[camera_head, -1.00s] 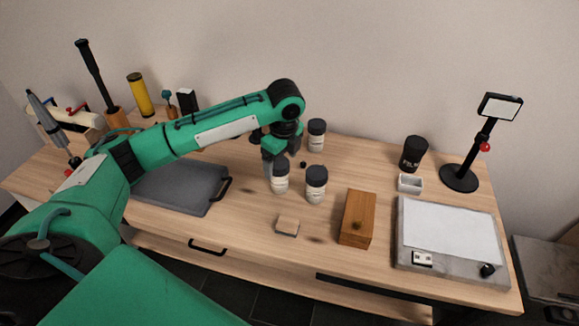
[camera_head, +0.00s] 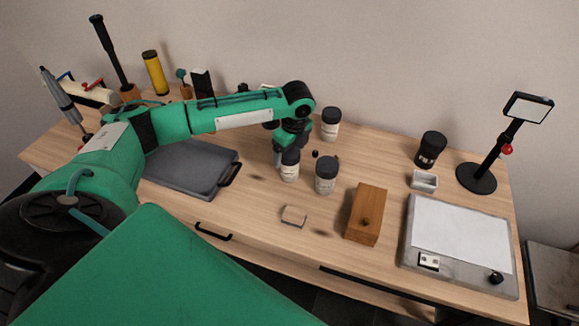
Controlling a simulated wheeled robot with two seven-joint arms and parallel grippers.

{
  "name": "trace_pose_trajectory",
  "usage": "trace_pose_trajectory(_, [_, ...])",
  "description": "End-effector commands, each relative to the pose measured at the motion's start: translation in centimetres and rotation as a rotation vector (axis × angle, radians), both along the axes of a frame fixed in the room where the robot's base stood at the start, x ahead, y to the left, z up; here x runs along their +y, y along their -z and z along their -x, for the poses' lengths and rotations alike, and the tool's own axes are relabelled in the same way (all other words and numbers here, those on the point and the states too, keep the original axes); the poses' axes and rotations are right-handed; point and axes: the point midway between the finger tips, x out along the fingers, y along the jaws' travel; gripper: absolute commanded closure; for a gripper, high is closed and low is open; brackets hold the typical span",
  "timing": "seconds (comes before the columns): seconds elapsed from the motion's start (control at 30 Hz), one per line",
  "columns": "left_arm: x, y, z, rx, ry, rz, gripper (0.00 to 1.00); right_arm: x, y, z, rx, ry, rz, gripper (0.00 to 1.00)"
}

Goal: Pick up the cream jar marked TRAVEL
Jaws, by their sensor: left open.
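Three cream jars with dark lids stand upright on the table. One jar (camera_head: 290,168) is at the left, one jar (camera_head: 326,178) is just right of it, and one jar (camera_head: 330,127) is further back. Their label words are too small to read, so I cannot tell which is marked TRAVEL. My left gripper (camera_head: 279,157) points down, close beside the left jar on its back left side. It is open, and its fingers are partly hidden by the wrist and the jar. I cannot tell whether it touches the jar. My right gripper is out of view.
A wooden block (camera_head: 366,216) and a small tan block (camera_head: 294,216) lie in front of the jars. A grey tray (camera_head: 190,168) is at the left. A black canister (camera_head: 430,149), a white dish (camera_head: 424,180), a light pad (camera_head: 458,245) and a stand (camera_head: 477,178) are at the right.

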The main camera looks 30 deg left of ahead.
Motion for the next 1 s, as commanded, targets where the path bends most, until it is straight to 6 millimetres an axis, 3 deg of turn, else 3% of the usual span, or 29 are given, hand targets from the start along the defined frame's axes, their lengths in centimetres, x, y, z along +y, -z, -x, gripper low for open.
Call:
trace_pose_trajectory(0.23, [0.4, 3.3, 0.0, 0.001, 0.001, 0.000, 0.17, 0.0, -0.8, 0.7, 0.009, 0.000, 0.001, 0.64])
trace_pose_trajectory(0.5, [0.4, 3.7, 0.0, -0.001, 0.001, 0.000, 0.17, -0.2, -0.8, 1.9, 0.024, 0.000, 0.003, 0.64])
trace_pose_trajectory(0.77, [0.4, 3.7, 0.0, -0.001, 0.000, 0.000, 0.66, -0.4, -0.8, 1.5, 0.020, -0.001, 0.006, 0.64])
trace_pose_trajectory(1.0, [0.4, 3.6, 0.0, -0.001, 0.000, 0.000, 0.66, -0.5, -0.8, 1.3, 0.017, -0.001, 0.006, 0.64])
